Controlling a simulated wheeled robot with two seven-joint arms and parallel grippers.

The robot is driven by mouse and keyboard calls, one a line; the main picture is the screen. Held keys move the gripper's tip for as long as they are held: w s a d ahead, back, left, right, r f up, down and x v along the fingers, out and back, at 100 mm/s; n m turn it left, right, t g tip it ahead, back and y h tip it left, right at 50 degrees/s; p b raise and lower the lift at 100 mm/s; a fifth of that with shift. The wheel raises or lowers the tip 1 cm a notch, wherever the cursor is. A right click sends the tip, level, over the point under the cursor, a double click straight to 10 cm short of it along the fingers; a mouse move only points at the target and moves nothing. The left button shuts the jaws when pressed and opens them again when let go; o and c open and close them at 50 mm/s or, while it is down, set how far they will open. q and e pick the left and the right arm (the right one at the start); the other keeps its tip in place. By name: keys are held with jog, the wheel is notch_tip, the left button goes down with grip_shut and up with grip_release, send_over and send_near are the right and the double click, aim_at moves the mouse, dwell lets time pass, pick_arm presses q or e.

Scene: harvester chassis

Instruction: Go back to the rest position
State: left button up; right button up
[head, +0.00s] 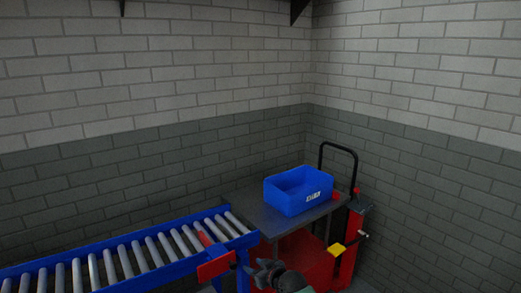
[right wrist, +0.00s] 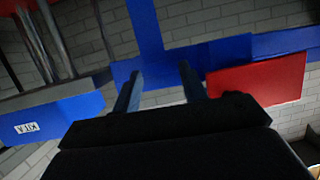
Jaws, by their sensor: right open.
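My right gripper (head: 268,272) shows at the bottom centre of the head view, in front of the conveyor's right end and apart from the blue bin. In the right wrist view its two fingers (right wrist: 160,90) are spread with nothing between them. Behind the fingers are a blue frame beam (right wrist: 225,50) and a red plate (right wrist: 258,80). My left gripper is not in the head view.
A blue bin (head: 281,198) sits on a grey-topped red lift cart (head: 258,213) with a black handle (head: 354,155). A blue roller conveyor (head: 115,239) runs along the lower left, with a red plate (head: 215,267) at its end. Brick walls (head: 150,90) close the corner.

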jog(key=s+d+r+g+h, duration=0.2)
jog(key=s+d+r+h, duration=0.2)
jog(key=s+r, duration=0.25)
jog(key=s+d+f+m+g+h, duration=0.1)
jog(key=s+d, duration=0.3)
jog(key=s, duration=0.3)
jog(key=s+d+f+m+g+h, duration=0.1)
jog(key=s+d+h, duration=0.15)
jog(key=s, duration=0.45)
jog(key=s+d+f+m+g, duration=0.1)
jog(key=s+f, duration=0.3)
jog(key=s, duration=0.7)
jog(key=s+d+f+m+g, duration=0.1)
jog(key=s+f, duration=0.4)
jog(key=s, duration=0.5)
jog(key=s+d+f+m+g, duration=0.1)
jog(key=s+d+f+g, duration=0.2)
jog(key=s, duration=0.8)
notch_tip(320, 180, down, 2)
jog(key=shift+s+d+f, duration=0.1)
jog(key=shift+s+d, duration=0.25)
jog(key=shift+d, duration=0.45)
